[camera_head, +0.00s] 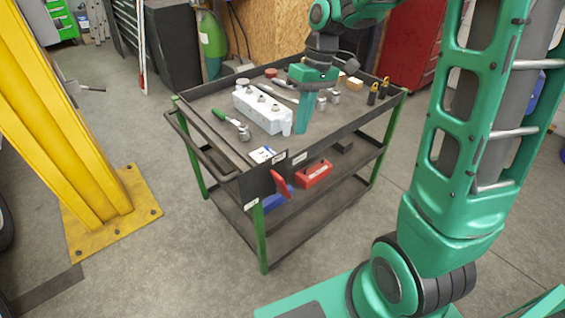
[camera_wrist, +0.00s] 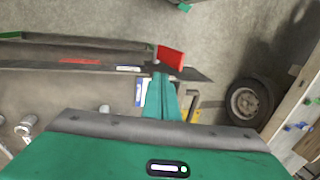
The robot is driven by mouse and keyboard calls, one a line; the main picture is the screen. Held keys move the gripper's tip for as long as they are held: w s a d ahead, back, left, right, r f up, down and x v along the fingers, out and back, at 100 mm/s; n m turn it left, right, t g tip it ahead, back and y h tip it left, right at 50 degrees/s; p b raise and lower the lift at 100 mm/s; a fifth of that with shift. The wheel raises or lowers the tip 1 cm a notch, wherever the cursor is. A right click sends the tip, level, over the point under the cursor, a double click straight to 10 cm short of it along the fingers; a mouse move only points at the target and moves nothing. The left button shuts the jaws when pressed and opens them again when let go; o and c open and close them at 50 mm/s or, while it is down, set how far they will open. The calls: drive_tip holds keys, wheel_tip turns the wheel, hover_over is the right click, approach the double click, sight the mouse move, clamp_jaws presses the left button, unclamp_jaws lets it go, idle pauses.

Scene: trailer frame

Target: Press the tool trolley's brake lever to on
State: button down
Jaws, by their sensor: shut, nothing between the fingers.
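The tool trolley (camera_head: 230,172) has a dark top tray, lower shelves and green posts. Its red brake lever (camera_head: 281,186) sticks out at a slant from a dark plate (camera_head: 258,187) at the near corner, below the tray rim. The lever also shows in the wrist view (camera_wrist: 171,57), just beyond my fingertips. My gripper (camera_head: 301,130) is shut and empty, its fingers pointing down over the tray, apart from the lever and farther back. In the wrist view, the shut fingers (camera_wrist: 160,82) partly cover the plate. Small labels near the lever are too small to read.
The tray carries a white block with knobs (camera_head: 262,108), a green-handled tool (camera_head: 230,122) and several small parts. A red box (camera_head: 313,173) sits on the shelf below. A yellow post (camera_head: 75,120) stands left. The floor before the trolley is clear.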

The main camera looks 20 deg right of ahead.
drive_tip(key=shift+f, duration=0.1)
hover_over(280, 184)
drive_tip(key=w+d, duration=0.2)
drive_tip(key=shift+w+f, duration=0.2)
drive_tip(key=shift+f, duration=5.2)
